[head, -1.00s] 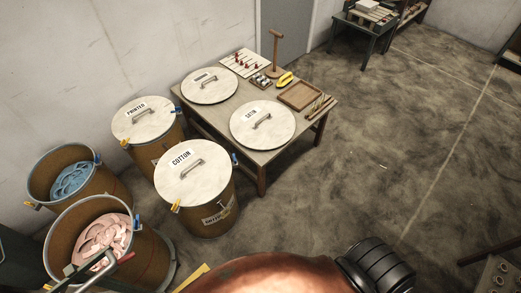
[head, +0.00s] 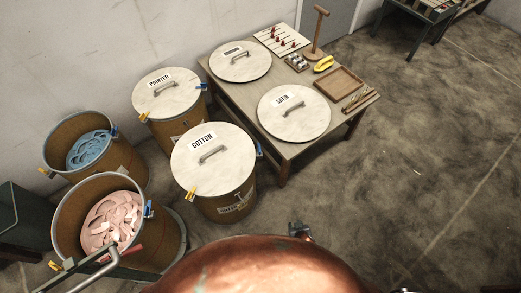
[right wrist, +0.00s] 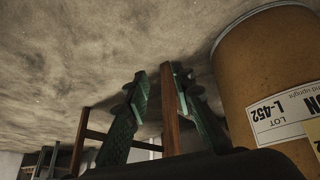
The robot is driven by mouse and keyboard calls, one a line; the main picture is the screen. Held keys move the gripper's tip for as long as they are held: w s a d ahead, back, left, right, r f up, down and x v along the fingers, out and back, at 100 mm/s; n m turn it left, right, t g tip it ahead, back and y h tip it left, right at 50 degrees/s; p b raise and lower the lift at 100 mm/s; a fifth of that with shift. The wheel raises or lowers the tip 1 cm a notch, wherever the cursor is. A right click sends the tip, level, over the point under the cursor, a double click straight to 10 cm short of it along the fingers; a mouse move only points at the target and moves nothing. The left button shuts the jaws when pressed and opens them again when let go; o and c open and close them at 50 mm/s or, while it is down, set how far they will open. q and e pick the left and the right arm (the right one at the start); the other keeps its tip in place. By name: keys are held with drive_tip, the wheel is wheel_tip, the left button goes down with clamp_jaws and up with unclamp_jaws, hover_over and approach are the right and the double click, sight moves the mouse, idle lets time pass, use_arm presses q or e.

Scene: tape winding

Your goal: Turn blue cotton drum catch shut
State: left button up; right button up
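The cotton drum (head: 228,208) stands on the floor with its pale lid (head: 213,158), labelled COTTON, lying on top. Its blue catch (head: 259,149) is at the right of the rim, and its yellow catch (head: 190,193) is at the front left. Whether the blue catch is latched is too small to tell. My right gripper (head: 300,230) shows small and partly hidden, right of and in front of the drum, apart from it. In the right wrist view its two fingers (right wrist: 160,110) are spread and empty, with a drum (right wrist: 265,75) at the right. My left gripper is out of view.
The printed drum (head: 168,97) stands behind, lidded. Two open drums hold blue strips (head: 89,149) and pink strips (head: 112,220) at the left. A table (head: 285,152) with lids and small tools stands behind. Floor at the right is clear.

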drive_tip(key=w+a+r+m+t+b, duration=0.1)
drive_tip(key=w+a+r+t, duration=0.2)
drive_tip(key=w+a+r, duration=0.55)
drive_tip(key=w+a+r+t+b, duration=0.25)
drive_tip(key=w+r, duration=0.35)
drive_tip(key=r, duration=0.5)
drive_tip(key=w+a+r+m+t+b, duration=0.1)
drive_tip(key=w+a+r+t, duration=0.1)
drive_tip(key=w+a+r, duration=0.55)
drive_tip(key=shift+y, duration=0.4)
drive_tip(key=w, duration=0.2)
drive_tip(key=w+b, duration=0.1)
drive_tip(key=w, duration=0.2)
drive_tip(key=shift+w+d, duration=0.35)
drive_tip(key=shift+w, duration=0.05)
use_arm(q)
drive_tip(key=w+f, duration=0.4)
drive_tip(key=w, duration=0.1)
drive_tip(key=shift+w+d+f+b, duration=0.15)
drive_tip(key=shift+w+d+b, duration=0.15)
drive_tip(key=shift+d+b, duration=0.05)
use_arm(e)
drive_tip(key=shift+w+f, duration=0.25)
drive_tip(key=shift+w, duration=0.4)
drive_tip(key=shift+c, duration=0.3)
clamp_jaws()
